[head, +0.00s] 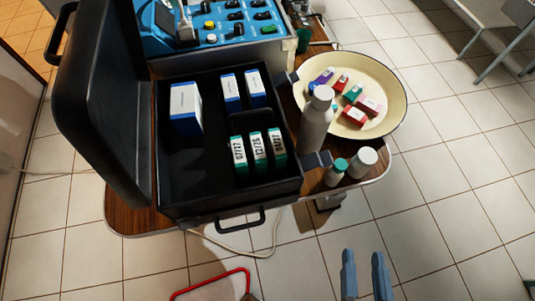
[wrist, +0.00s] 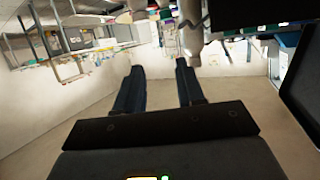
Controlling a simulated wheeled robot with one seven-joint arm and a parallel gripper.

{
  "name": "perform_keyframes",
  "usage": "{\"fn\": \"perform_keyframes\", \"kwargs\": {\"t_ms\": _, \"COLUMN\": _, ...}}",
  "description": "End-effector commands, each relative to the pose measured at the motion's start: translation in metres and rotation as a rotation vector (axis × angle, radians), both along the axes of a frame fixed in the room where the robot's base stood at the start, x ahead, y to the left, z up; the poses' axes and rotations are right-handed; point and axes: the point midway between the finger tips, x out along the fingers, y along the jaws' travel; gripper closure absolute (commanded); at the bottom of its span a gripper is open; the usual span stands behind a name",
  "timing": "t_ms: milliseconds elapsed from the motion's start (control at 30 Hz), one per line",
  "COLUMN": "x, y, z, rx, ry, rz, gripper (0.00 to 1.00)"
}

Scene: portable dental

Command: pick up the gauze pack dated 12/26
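Three green-edged white packs stand side by side in the right front compartment of the open black case. The middle one, the gauze pack (head: 259,147), has a label that appears to read 12/26. The left pack (head: 239,153) seems to read 07/27; the right pack's label (head: 276,142) is less clear. My gripper (head: 364,273) is open and empty, low at the bottom right of the head view, apart from the case and over the floor. Its two spread fingers also show in the wrist view (wrist: 156,75). The packs cannot be made out in the wrist view.
The black case (head: 187,209) has its lid (head: 105,100) raised at left and holds blue-edged boxes (head: 186,107). A grey-white bottle (head: 316,122), smaller bottles (head: 361,163) and a cream basin (head: 392,83) with small boxes stand to its right. A blue device (head: 213,35) is behind.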

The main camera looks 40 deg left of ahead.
Motion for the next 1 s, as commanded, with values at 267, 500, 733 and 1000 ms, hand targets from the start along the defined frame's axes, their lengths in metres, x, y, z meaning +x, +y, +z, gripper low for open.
{"fn": "perform_keyframes", "kwargs": {"t_ms": 267, "x": 0.037, "y": 0.129, "z": -0.008, "rx": -0.013, "ry": 0.011, "rz": 0.248, "gripper": 0.62}}
{"fn": "perform_keyframes", "kwargs": {"t_ms": 500, "x": 0.040, "y": 0.194, "z": -0.005, "rx": -0.036, "ry": 0.037, "rz": 0.359, "gripper": 0.62}}
{"fn": "perform_keyframes", "kwargs": {"t_ms": 733, "x": 0.042, "y": 0.213, "z": -0.006, "rx": -0.048, "ry": 0.053, "rz": 0.387, "gripper": 0.62}}
{"fn": "perform_keyframes", "kwargs": {"t_ms": 1000, "x": 0.058, "y": 0.231, "z": -0.016, "rx": -0.049, "ry": 0.054, "rz": 0.387, "gripper": 0.62}}
